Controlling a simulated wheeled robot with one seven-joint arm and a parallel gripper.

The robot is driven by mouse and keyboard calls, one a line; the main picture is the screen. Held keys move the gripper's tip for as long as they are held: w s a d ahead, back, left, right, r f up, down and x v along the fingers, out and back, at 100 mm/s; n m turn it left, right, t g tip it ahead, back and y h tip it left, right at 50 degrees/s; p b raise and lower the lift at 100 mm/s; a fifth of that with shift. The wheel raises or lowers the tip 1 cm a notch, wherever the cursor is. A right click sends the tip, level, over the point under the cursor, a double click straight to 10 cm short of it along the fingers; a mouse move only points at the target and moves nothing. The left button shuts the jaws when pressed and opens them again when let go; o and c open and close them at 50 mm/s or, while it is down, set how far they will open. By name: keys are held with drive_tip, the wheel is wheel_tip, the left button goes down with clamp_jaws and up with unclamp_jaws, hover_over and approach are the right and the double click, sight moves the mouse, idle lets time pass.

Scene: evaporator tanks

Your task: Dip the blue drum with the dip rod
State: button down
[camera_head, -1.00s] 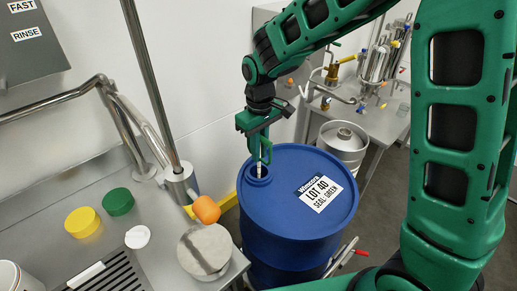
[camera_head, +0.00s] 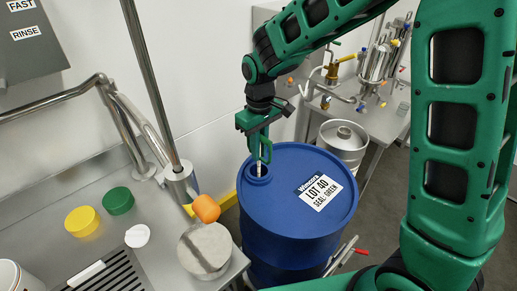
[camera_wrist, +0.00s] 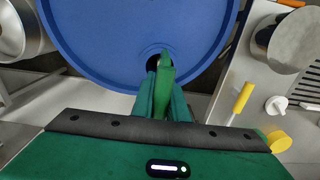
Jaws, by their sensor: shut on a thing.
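The blue drum (camera_head: 290,235) stands upright beside the steel bench. Its top bears a white label reading "LOT 40 SEAL GREEN" and has an open round bung hole (camera_head: 258,174) on its left side. My gripper (camera_head: 261,152) is above that hole, pointing down, shut on the dip rod. A short pale length of the dip rod (camera_head: 259,169) shows below the fingers and enters the hole; its lower part is hidden in the drum. In the wrist view, my gripper's green fingers (camera_wrist: 163,90) are close together just over the dark hole, covering part of it.
The bench carries a green lid (camera_head: 118,201), a yellow lid (camera_head: 82,221), a white cap (camera_head: 138,236) and a round grey block (camera_head: 205,251). An orange-handled fitting (camera_head: 205,208) sits near the drum. A steel keg (camera_head: 343,140) stands behind it.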

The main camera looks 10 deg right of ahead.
drive_tip(key=shift+f, duration=2.75)
